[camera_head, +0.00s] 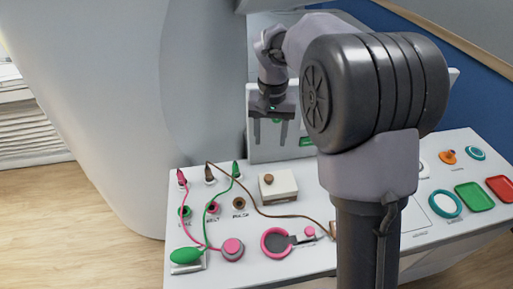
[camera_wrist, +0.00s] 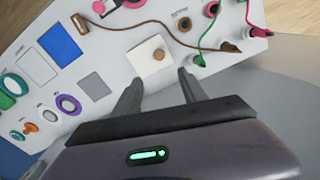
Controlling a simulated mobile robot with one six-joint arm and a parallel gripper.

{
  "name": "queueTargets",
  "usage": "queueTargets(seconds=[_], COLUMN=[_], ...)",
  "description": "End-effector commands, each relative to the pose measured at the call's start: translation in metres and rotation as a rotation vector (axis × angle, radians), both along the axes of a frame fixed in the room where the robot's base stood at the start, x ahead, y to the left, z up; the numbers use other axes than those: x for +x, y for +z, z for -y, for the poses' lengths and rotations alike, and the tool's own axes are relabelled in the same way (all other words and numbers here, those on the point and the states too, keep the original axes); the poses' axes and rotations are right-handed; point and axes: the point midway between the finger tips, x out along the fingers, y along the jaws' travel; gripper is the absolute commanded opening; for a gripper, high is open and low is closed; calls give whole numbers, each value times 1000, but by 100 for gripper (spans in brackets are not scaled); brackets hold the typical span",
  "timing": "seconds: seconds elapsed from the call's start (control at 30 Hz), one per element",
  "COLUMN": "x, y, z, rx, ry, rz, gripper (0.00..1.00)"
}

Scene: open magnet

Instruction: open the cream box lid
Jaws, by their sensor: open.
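The cream box (camera_head: 278,186) stands on the white table near its back edge, with a small brown knob (camera_head: 268,179) on top of its lid. The lid looks shut. In the wrist view the cream box (camera_wrist: 144,68) lies just beyond my fingertips, with its brown knob (camera_wrist: 159,54) toward the right finger. My gripper (camera_head: 270,143) is open and empty, above and behind the box in the head view. It also shows in the wrist view (camera_wrist: 158,77), with its two fingers spread and the box apart from them.
To the left of the box are plugs with cables, sockets and a green bulb (camera_head: 186,255). A pink ring (camera_head: 277,243) lies in front. Green (camera_head: 474,196) and red (camera_head: 499,188) trays are at the right. A grey panel stands behind the table. My arm hides the table's middle.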

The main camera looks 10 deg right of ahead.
Motion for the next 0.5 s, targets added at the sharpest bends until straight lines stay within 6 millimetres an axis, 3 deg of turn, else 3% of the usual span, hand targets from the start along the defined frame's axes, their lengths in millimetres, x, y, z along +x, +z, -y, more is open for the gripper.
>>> queueTargets(seconds=[0.03, 0.3, 0.5], x=[-1, -1, -1], y=[-21, -104, -145], z=[0, 0, 0], rx=[0, 1, 0], ry=[0, 0, 0], rz=[-3, -3, 0], gripper=[50, 50, 50])
